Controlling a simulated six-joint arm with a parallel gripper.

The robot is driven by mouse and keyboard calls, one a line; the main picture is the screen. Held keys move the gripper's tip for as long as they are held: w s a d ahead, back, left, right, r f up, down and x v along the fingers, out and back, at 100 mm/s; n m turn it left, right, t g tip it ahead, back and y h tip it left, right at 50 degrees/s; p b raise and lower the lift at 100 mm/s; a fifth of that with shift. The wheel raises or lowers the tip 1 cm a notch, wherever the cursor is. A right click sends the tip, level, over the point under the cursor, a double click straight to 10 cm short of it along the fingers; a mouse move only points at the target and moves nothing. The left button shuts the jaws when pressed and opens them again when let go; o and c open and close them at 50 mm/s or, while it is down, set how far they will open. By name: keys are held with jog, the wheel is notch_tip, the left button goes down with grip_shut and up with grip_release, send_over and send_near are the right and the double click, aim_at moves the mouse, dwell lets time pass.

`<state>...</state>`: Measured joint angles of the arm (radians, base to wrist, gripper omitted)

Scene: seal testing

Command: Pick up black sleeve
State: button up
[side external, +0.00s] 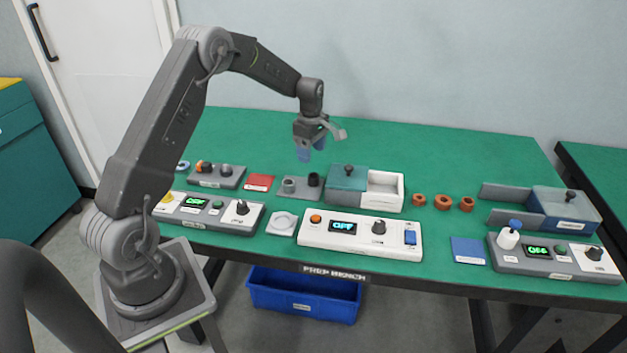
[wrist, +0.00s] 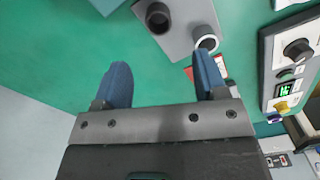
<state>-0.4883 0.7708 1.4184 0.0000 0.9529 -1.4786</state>
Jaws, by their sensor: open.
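The black sleeve (side external: 314,180) stands upright on a grey plate (side external: 302,194), beside a grey sleeve (side external: 289,185). My gripper (side external: 312,148) is open and empty, with blue fingers, in the air above and behind the plate. In the wrist view the black sleeve (wrist: 158,18) is at the top, beyond and between the fingertips of my gripper (wrist: 163,75). The grey sleeve (wrist: 207,43) is to its right, close to the right fingertip in the picture. Nothing touches the black sleeve except the plate.
A white box (side external: 386,191) with a teal knobbed lid stands right of the plate. A red pad (side external: 259,182) lies left of it. A white control panel (side external: 361,235) is in front. Several orange rings (side external: 443,202) lie farther right. The green bench (side external: 420,150) is clear behind.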

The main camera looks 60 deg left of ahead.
aim_at(313, 176)
jog(key=f, duration=0.9)
jog(key=shift+w+d+f, duration=0.2)
jog(key=shift+f, duration=0.05)
jog(key=shift+c, duration=0.5)
jog(key=c, duration=0.9)
jog(key=shift+c, duration=0.2)
jog(key=shift+r, duration=0.15)
